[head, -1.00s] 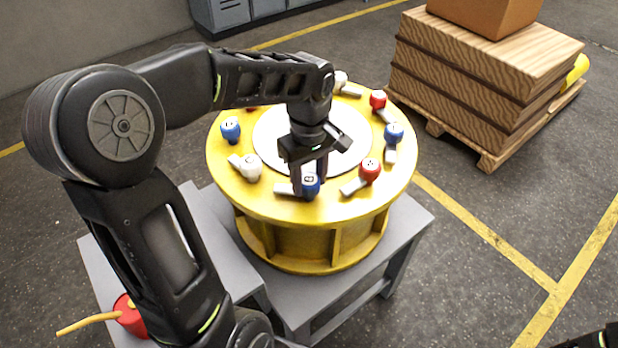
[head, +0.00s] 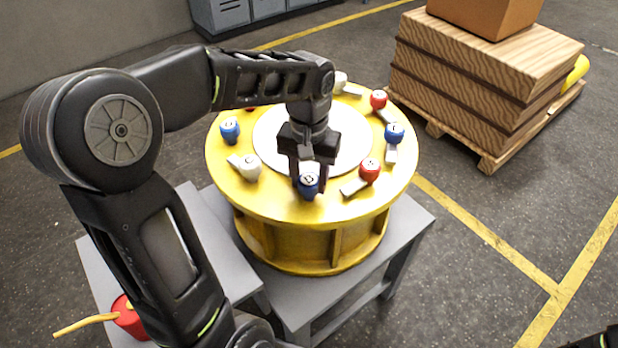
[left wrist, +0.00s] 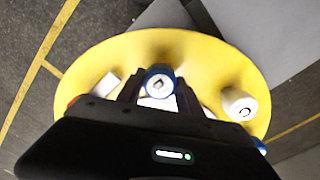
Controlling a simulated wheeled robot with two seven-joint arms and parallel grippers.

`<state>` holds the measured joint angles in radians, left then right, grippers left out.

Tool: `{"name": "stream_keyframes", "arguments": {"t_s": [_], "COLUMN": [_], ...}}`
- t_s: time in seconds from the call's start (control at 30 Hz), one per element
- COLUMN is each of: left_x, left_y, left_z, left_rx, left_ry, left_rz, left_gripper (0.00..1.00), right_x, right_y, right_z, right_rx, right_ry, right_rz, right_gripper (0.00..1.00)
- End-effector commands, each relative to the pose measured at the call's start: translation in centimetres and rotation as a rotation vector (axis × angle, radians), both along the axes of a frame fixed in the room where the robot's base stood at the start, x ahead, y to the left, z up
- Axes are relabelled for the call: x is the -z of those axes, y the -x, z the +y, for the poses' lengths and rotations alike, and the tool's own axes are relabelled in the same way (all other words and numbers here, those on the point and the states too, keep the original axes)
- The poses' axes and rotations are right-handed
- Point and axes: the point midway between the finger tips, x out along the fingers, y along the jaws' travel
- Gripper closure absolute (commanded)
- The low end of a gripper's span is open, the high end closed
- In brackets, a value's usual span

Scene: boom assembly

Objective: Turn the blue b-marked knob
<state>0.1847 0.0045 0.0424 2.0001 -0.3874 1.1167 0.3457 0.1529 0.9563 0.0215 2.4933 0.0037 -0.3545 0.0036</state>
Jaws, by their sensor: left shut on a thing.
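The blue knob (head: 308,187) with a dark mark on its white top sits at the near edge of the round yellow drum (head: 285,205). My left gripper (head: 309,180) reaches down from above and is shut on this knob, a finger on each side. The left wrist view also shows the blue knob (left wrist: 158,82) between the fingers. Its mark is too small to read surely. The knob's grey lever is hidden in the head view. Only a small dark part of my right arm shows at the lower right corner; its gripper is out of view.
A white knob (head: 249,167) and a red knob (head: 369,170) flank it. Other knobs include blue ones at the left (head: 230,130) and right (head: 394,133). The drum stands on a grey table (head: 410,222). A pallet with wooden blocks (head: 480,85) stands at the back right.

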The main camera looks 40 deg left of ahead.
Motion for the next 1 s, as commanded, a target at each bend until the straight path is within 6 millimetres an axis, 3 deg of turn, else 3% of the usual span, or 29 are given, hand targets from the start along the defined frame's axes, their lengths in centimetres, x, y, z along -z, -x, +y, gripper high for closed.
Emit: {"name": "stream_keyframes", "arguments": {"t_s": [0.5,1.0], "left_x": [-0.05,-0.05], "left_y": [-0.03,-0.04], "left_z": [-0.02,-0.02], "left_rx": [0.459,0.628], "left_ry": [0.000,0.000], "left_rz": [-0.001,-0.002], "left_gripper": [0.98,0.98], "right_x": [-0.07,-0.10], "right_y": [0.00,0.02], "right_z": [-0.02,-0.01], "right_rx": [0.000,0.000], "right_ry": [0.000,0.001], "right_rz": [0.000,0.000], "right_gripper": [0.64,0.64]}}
